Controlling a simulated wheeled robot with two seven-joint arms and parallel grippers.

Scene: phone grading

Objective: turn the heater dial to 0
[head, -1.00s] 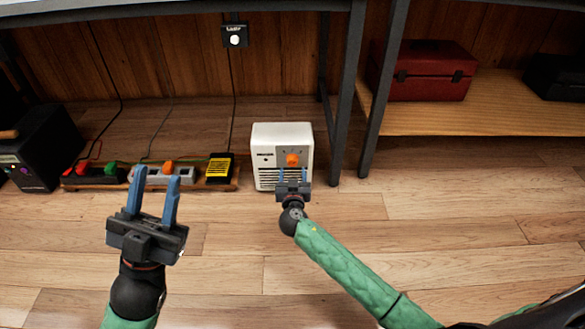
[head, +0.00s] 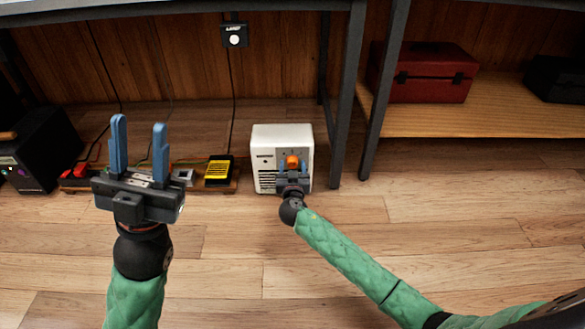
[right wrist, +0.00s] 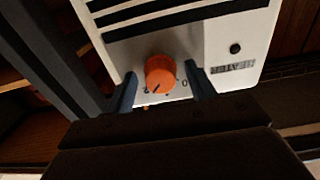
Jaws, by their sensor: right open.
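The white heater (head: 267,140) stands on the floor below the bench, with dark vent slots on its front. Its orange dial (head: 292,161) also shows in the right wrist view (right wrist: 160,74), upside down there, with a dark pointer line and a "0" printed beside it. My right gripper (head: 290,177) is open at the heater's front; in the right wrist view its blue fingers (right wrist: 164,90) stand on either side of the dial, apart from it. My left gripper (head: 139,150) is open and empty, raised in front of the power strips at the left.
A yellow-and-black box (head: 219,170) sits on a wooden board left of the heater. A dark metal leg (head: 344,110) stands close to its right. A red toolbox (head: 432,72) rests on a low shelf. The floor in front is clear.

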